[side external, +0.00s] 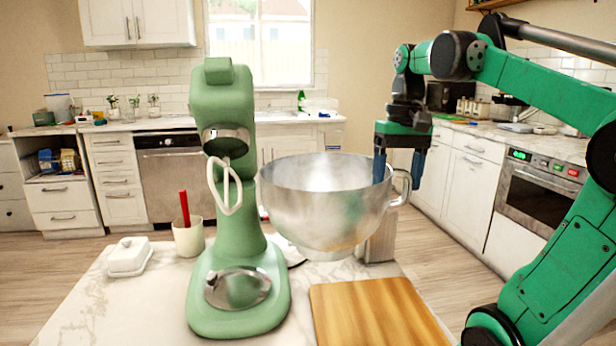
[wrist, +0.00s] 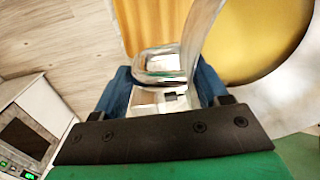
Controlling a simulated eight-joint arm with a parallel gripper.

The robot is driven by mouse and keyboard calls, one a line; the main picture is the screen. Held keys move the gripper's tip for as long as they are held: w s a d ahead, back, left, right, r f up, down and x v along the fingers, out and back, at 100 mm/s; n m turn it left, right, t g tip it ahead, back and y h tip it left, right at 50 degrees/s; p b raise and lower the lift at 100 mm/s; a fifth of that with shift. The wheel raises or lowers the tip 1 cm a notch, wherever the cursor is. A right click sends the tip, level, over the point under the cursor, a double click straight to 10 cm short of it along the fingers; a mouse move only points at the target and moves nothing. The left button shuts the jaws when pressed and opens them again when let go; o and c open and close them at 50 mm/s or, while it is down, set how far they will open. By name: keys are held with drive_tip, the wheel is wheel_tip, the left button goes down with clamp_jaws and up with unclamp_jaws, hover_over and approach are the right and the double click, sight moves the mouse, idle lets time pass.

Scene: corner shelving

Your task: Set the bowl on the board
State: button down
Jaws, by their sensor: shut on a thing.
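The steel bowl (side external: 320,200) hangs upright in the air, to the right of the green mixer, with its handle (side external: 401,188) on its right side. The wooden board (side external: 372,315) lies on the marble counter below the bowl. My gripper (side external: 399,166) is at the bowl's right rim by the handle and is shut on the bowl. In the wrist view, the handle (wrist: 160,68) is between the blue fingers (wrist: 163,88), and part of the board (wrist: 150,22) shows beyond the bowl's rim.
The green stand mixer (side external: 236,200) stands close to the bowl's left, its beater (side external: 228,188) hanging down. A white crock with a red utensil (side external: 188,234) and a white butter dish (side external: 129,256) sit further left. A block-like object (side external: 381,240) stands behind the board.

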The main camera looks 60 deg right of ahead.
drive_tip(key=s+d+r, duration=0.3)
drive_tip(key=s+r, duration=0.1)
drive_tip(key=s, duration=0.2)
wheel_tip(320, 180, down, 20)
idle(0.5)
drive_tip(key=shift+d+f, duration=0.1)
unclamp_jaws()
drive_tip(key=r, duration=1.2)
drive_tip(key=shift+s+d+r, duration=0.15)
drive_tip(key=shift+s+d, duration=0.15)
